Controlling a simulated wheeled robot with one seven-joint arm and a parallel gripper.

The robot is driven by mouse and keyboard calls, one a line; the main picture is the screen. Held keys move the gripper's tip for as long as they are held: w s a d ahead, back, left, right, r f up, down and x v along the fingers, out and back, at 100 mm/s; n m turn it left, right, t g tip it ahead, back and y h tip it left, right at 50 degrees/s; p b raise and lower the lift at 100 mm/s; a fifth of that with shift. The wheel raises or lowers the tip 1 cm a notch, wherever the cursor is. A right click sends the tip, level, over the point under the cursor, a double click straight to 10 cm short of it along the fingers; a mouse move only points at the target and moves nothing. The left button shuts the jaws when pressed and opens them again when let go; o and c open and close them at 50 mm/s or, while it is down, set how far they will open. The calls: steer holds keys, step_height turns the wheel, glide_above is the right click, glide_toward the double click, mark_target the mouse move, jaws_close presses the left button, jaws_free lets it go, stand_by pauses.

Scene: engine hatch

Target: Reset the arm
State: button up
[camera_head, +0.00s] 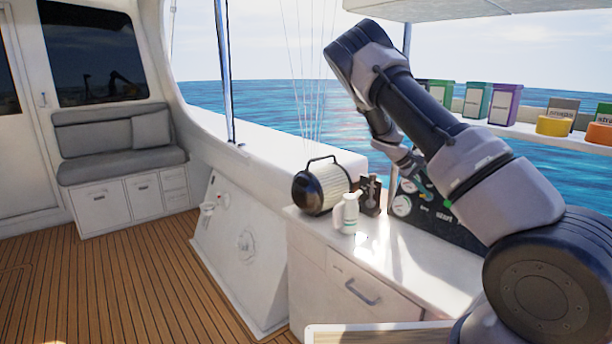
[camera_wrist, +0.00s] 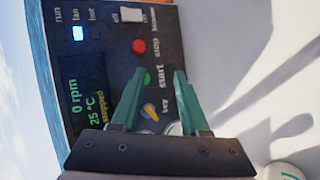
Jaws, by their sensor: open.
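My arm reaches from the lower right over the white counter in the head view. My gripper (camera_wrist: 160,75) has two teal fingers, spread apart with nothing between them. It faces the dark control panel (camera_head: 455,232), and its fingers overlap the panel in the wrist view. The panel has a green start button (camera_wrist: 147,80), a red stop button (camera_wrist: 138,46), a yellow key switch (camera_wrist: 151,111) and a white switch (camera_wrist: 131,16). Its display (camera_wrist: 84,95) reads 0 rpm, 25 °C, stopped. Whether the fingers touch the panel I cannot tell.
On the white counter (camera_head: 400,270) stand a white bottle (camera_head: 350,214), a black-and-cream cylinder with a handle (camera_head: 322,187) and a small dark object (camera_head: 370,194). A shelf (camera_head: 540,132) with coloured containers is at the right. The wooden deck (camera_head: 130,285) is clear.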

steer(key=s+a+r+m+t+y, duration=0.25)
steer(key=s+a+r+y, duration=0.25)
steer(key=s+r, duration=0.55)
steer(key=s+a+r+m+t+y, duration=0.1)
steer(key=s+a+r+m+y, duration=0.3)
steer(key=s+r, duration=0.65)
steer(key=s+a+r+t, duration=0.1)
steer(key=s+a+r, duration=0.1)
steer(key=s, duration=0.3)
steer(key=s+a+r+t+y, duration=0.1)
steer(key=s+a+r, duration=0.2)
steer(key=s, duration=0.1)
steer(key=s+a+r+t+y, duration=0.1)
steer(key=s+a+r+t, duration=0.1)
steer(key=s, duration=0.3)
steer(key=shift+s+a+r, duration=0.25)
steer(key=shift+s+r, duration=0.05)
steer(key=shift+r, duration=0.25)
steer(key=shift+m, duration=0.25)
